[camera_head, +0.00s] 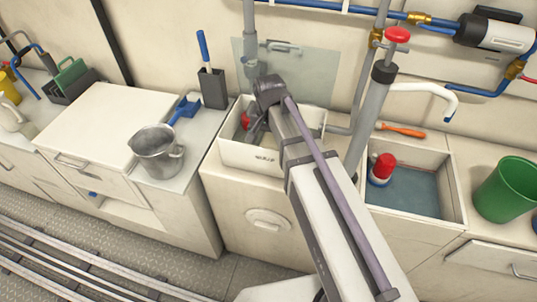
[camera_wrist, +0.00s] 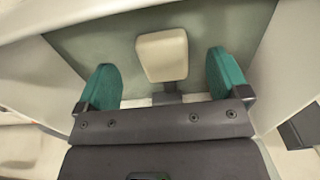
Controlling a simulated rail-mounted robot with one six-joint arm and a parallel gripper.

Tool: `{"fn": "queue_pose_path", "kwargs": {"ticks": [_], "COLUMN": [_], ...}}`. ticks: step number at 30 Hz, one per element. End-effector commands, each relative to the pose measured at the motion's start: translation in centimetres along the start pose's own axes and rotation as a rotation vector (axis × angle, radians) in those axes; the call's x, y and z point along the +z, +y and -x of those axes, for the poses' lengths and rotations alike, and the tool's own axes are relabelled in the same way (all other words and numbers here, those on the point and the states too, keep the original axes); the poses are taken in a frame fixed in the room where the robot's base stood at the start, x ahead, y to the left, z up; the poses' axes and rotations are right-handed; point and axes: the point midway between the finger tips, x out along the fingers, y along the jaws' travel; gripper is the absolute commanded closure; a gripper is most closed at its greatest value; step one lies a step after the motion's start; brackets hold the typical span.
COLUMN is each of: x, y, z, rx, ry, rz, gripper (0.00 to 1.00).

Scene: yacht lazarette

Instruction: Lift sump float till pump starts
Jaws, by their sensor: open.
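My gripper (camera_wrist: 164,78) reaches down into a white open-topped sump box (camera_head: 243,156) with a small dark label on its front. In the wrist view its two teal fingertips are apart. A cream block on a grey stem, which looks like the float (camera_wrist: 162,55), sits between them with a visible gap on each side. In the head view my arm hides the float and most of the box's inside. A red part (camera_head: 245,120) shows inside the box, left of my gripper. Whether the pump runs cannot be seen.
A sink (camera_head: 453,190) with a red-topped device (camera_head: 382,168), a grey standpipe (camera_head: 372,115) with a red knob, and a green bucket (camera_head: 507,188) are at the right.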

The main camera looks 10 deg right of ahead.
Motion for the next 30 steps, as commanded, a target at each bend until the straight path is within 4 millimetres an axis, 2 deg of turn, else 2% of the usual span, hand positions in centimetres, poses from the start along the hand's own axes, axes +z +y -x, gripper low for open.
{"fn": "queue_pose_path", "kwargs": {"ticks": [1, 6, 15, 30], "x": [0.0, 0.0, 0.0, 0.0], "y": [0.0, 0.0, 0.0, 0.0], "z": [-2.7, -5.3, -5.2, -5.2], "rx": [0.000, 0.000, 0.000, 0.000], "ry": [0.000, 0.000, 0.000, 0.000], "rz": [0.000, 0.001, 0.001, 0.001], "gripper": [0.06, 0.06, 0.06, 0.53]}}
